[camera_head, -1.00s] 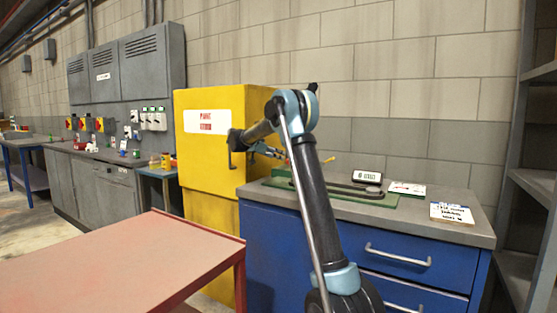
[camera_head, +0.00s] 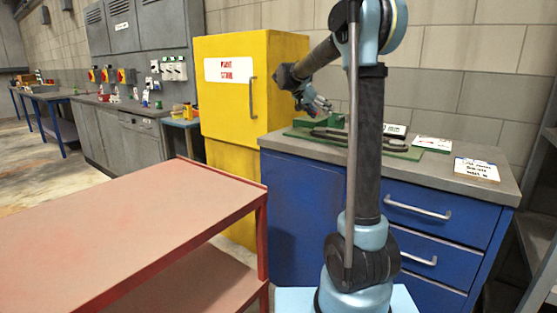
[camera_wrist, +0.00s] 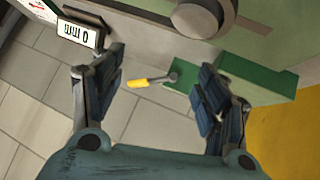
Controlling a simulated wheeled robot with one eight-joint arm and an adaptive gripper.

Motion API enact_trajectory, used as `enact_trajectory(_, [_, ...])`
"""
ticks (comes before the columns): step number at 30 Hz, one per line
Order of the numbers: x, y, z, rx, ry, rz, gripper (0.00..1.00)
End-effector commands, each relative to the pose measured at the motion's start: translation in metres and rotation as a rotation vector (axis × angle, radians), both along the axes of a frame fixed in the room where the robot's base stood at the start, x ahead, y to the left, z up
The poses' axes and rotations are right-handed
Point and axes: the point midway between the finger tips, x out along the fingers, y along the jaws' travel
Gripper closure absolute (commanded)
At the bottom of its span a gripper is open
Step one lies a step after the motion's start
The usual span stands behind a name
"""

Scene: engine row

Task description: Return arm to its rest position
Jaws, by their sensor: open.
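My arm rises in front of the blue drawer cabinet (camera_head: 305,205) and bends left at its upper joint. My gripper (camera_head: 322,106) hangs at the arm's end, near the green fixture on the cabinet's worktop and in front of the wall. In the wrist view my gripper (camera_wrist: 160,90) has its two dark fingers spread wide with nothing held between them. A yellow-handled tool (camera_wrist: 148,81) and part of the green fixture (camera_wrist: 182,80) show beyond the gap, with no visible contact with the fingers.
A red cart (camera_head: 140,215) stands at the front left. A yellow cabinet (camera_head: 228,130) stands behind it. The grey worktop (camera_head: 490,185) carries the green fixture (camera_head: 400,152) and a white sign card (camera_head: 476,170). Grey shelving edges the right side.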

Motion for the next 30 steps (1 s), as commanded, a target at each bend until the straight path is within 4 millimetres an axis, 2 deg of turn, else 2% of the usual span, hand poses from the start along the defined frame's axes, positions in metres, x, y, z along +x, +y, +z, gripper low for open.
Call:
enact_trajectory(1, [-0.019, -0.008, -0.002, 0.013, 0.028, 0.010, 0.32])
enact_trajectory(12, [-0.145, -0.039, -0.035, 0.116, 0.227, 0.134, 0.32])
enact_trajectory(20, [-0.233, -0.047, -0.071, 0.198, 0.340, 0.241, 0.32])
enact_trajectory(30, [-0.341, -0.044, -0.132, 0.305, 0.449, 0.404, 0.32])
